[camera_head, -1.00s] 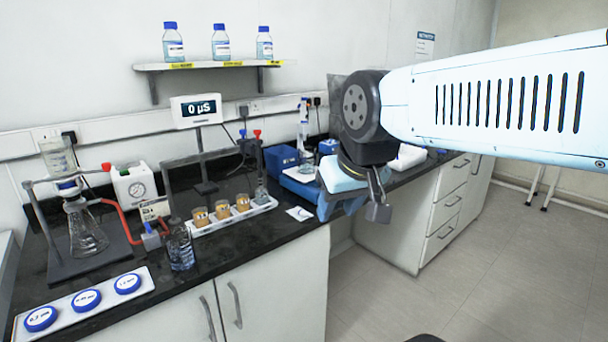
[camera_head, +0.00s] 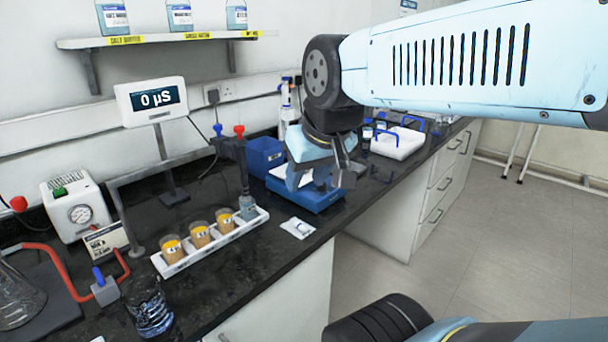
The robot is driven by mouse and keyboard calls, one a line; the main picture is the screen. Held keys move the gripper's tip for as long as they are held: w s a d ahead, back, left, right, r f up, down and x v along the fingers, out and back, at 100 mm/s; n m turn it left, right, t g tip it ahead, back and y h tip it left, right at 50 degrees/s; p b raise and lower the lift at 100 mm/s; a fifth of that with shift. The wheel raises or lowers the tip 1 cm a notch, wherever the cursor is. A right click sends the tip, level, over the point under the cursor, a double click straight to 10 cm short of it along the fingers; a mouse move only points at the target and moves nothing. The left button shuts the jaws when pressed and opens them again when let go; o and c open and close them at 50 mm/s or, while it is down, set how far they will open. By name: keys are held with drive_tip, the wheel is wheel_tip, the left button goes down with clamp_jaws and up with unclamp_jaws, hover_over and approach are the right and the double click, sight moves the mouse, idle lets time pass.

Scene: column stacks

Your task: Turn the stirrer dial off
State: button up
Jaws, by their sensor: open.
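A blue and white device (camera_head: 321,200), which looks like the stirrer, stands on the black bench right of the vial tray. My gripper (camera_head: 322,181) hangs in front of and above it and hides much of its top. The gripper points down, with its fingers apart and nothing seen between them. I cannot make out a dial, its setting, or whether the fingers touch the device.
A white tray (camera_head: 212,244) holds orange vials and a probe. A display (camera_head: 151,100) reading 0 µS stands behind it. A blue box (camera_head: 264,154) is left of the device. A glass beaker (camera_head: 150,310) is near the front. Floor to the right is clear.

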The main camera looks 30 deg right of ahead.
drive_tip(key=w+d+r+m+g, duration=0.1)
drive_tip(key=w+d+m, duration=0.35)
drive_tip(key=w, duration=0.25)
drive_tip(key=w+d+r+m+g, duration=0.1)
drive_tip(key=w+d+m+g, duration=0.15)
drive_tip(key=w+m, duration=0.4)
drive_tip(key=w+d+f+m+g, duration=0.1)
drive_tip(key=w+d+f+m, duration=0.2)
drive_tip(key=w+d+m, duration=0.25)
drive_tip(key=w+d+f+m+g, duration=0.1)
drive_tip(key=w+d+f+m, duration=0.3)
drive_tip(key=w+d, duration=0.25)
drive_tip(key=shift+n, duration=0.25)
drive_tip(key=f, duration=1.3)
drive_tip(key=shift+w+a+f, duration=0.1)
drive_tip(key=shift+w+f, duration=0.05)
drive_tip(key=shift+w, duration=0.15)
